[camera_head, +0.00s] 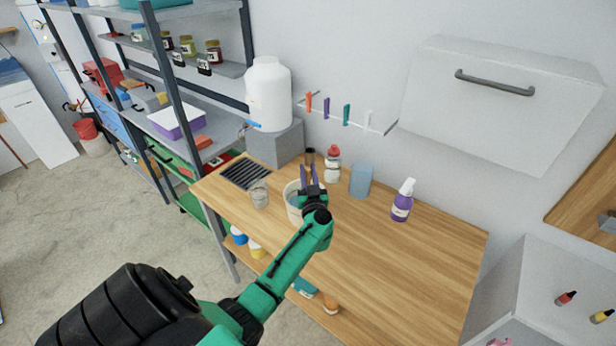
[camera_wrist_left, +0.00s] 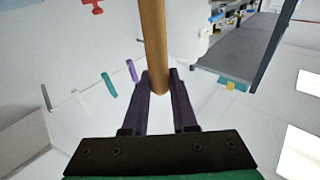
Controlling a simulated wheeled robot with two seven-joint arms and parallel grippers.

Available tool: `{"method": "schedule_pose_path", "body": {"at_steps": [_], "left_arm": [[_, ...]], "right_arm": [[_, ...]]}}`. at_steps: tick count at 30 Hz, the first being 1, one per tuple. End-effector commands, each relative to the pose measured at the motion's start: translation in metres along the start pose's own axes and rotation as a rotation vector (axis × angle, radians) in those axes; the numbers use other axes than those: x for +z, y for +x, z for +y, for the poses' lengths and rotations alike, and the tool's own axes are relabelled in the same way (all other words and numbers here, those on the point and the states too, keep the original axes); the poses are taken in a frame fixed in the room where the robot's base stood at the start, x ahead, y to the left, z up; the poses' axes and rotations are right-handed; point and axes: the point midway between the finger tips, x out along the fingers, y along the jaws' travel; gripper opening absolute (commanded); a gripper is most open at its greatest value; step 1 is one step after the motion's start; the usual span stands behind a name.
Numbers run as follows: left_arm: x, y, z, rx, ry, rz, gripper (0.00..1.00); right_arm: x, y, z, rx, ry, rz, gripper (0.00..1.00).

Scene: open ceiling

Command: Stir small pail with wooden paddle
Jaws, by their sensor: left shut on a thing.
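My left gripper (camera_head: 309,178) is shut on the wooden paddle (camera_wrist_left: 154,40), whose round brown shaft passes between the fingertips in the left wrist view (camera_wrist_left: 158,82). In the head view the gripper is over a cream pail (camera_head: 291,203) on the wooden table, with something light blue inside. My wrist and fingers hide part of this pail and most of the paddle. I cannot tell whether the paddle's lower end is inside the pail. A smaller clear or grey container (camera_head: 260,195) stands just left of it. My right gripper is not in view.
On the table (camera_head: 400,270) stand a red-capped bottle (camera_head: 332,165), a blue cylinder (camera_head: 361,181) and a purple spray bottle (camera_head: 402,203). A white jug (camera_head: 268,95) sits on a grey block (camera_head: 275,145) behind. The table's front right is clear.

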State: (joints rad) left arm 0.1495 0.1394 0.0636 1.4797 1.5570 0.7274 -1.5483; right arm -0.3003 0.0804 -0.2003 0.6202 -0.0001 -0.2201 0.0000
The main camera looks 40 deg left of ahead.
Motion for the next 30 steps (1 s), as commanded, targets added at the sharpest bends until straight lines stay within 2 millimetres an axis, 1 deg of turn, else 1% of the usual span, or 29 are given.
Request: {"method": "schedule_pose_path", "body": {"at_steps": [1, 24, 27, 30], "left_arm": [[-0.005, 0.001, 0.000, 0.000, -0.003, 0.000, 0.00], [-0.081, 0.012, -0.003, -0.001, -0.002, 0.002, 0.00], [-0.086, 0.013, -0.004, 0.000, -0.001, 0.002, 0.00], [-0.086, 0.013, -0.004, 0.000, 0.001, 0.001, 0.00]], "right_arm": [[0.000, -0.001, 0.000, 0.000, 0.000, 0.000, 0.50], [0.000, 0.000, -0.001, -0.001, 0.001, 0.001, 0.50], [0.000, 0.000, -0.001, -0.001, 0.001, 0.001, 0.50], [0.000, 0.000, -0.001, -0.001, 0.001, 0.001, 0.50]]}}
